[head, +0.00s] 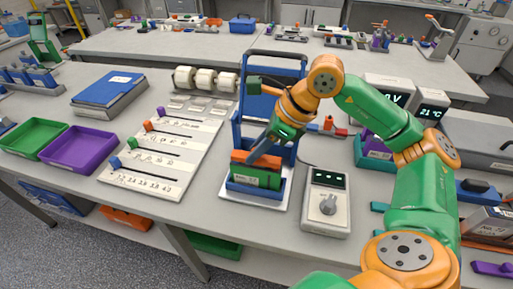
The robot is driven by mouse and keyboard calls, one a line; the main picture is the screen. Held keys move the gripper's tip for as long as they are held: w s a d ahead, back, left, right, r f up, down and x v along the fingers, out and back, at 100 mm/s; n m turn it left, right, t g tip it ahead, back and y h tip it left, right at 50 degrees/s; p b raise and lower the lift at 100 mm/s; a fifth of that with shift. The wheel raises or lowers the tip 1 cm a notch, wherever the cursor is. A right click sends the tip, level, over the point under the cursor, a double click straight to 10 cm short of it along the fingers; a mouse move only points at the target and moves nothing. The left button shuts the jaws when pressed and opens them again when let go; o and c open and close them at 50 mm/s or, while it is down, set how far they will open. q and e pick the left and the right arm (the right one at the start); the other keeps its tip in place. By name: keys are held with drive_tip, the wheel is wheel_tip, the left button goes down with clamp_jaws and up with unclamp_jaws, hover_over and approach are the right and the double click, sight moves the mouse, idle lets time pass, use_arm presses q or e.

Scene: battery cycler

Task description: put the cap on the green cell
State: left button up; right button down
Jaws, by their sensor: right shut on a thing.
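The green cell (256,178) stands in the blue holder (255,193) of the cycler stand, near the middle of the bench. An orange cap (240,156) lies along the top of the green cell. I cannot tell whether it is fully seated or slightly above. My right gripper (257,156) reaches down from the upper right and is shut on the orange cap. Its fingers partly hide the cap and the blue stand behind. My left gripper is not in view.
A grey control box (326,200) with a knob stands just right of the holder. A white board (160,155) with coloured clips lies to the left. Purple (78,150) and green (33,139) trays are farther left. Two display units (431,113) stand behind my right arm.

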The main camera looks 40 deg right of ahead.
drive_tip(key=shift+f, duration=0.2)
drive_tip(key=shift+f+b, duration=0.25)
drive_tip(key=shift+b, duration=0.15)
drive_tip(key=shift+c, duration=0.6)
unclamp_jaws()
wheel_tip(320, 180, up, 7)
drive_tip(key=p, duration=0.6)
drive_tip(key=shift+r+p, duration=0.15)
drive_tip(key=shift+p, duration=0.2)
clamp_jaws()
